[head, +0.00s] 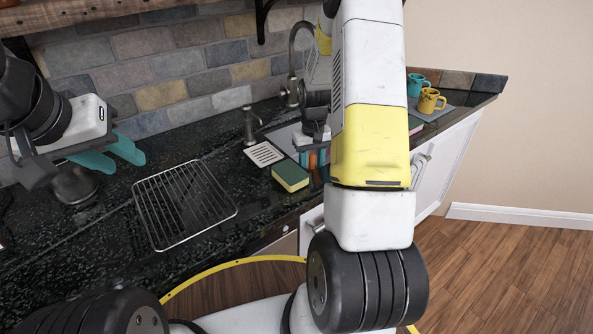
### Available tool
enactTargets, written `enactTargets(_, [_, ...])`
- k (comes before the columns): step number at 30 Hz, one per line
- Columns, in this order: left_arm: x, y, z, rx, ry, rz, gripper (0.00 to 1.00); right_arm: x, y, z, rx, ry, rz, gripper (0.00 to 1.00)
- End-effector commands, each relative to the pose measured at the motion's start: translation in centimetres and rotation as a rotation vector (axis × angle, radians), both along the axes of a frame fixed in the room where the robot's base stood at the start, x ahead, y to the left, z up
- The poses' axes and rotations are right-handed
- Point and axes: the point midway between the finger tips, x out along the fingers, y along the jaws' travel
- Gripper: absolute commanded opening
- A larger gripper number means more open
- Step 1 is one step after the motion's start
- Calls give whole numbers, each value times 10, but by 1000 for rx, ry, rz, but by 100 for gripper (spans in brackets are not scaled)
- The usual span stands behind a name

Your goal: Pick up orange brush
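My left gripper (112,154) is at the left, above the dark counter, with its two teal fingers apart and nothing between them. My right gripper (313,160) is over the sink area, partly hidden behind my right arm. Its teal fingers point down, one on each side of a small orange piece, which looks like the orange brush (313,161). The rest of the brush is hidden. I cannot tell whether the fingers touch it or are apart from it.
A green and yellow sponge (290,175) lies just left of the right gripper. A wire rack (184,205) lies on the counter (110,255). A soap dispenser (250,127) and tap (293,80) stand behind. Teal (415,84) and yellow (430,101) mugs stand at the right.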

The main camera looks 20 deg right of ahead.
Motion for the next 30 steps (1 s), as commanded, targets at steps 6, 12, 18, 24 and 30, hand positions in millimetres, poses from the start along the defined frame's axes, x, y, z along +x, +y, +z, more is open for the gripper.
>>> enactTargets(6, [0, 0, 0, 0, 0, 0, 36, 0, 0, -10, 0, -1, -1, 41])
enactTargets(12, [0, 0, 0, 0, 0, 0, 36, 0, 0, -10, 0, -1, -1, 27])
enactTargets(18, [0, 0, 0, 0, 0, 0, 36, 0, 0, -10, 0, -1, 0, 0])
enactTargets(24, [0, 0, 0, 0, 0, 0, 36, 0, 0, -9, 0, -1, 0, 0])
enactTargets(30, [0, 0, 0, 0, 0, 0, 36, 0, 0, 0, 0, -2, 0, 0])
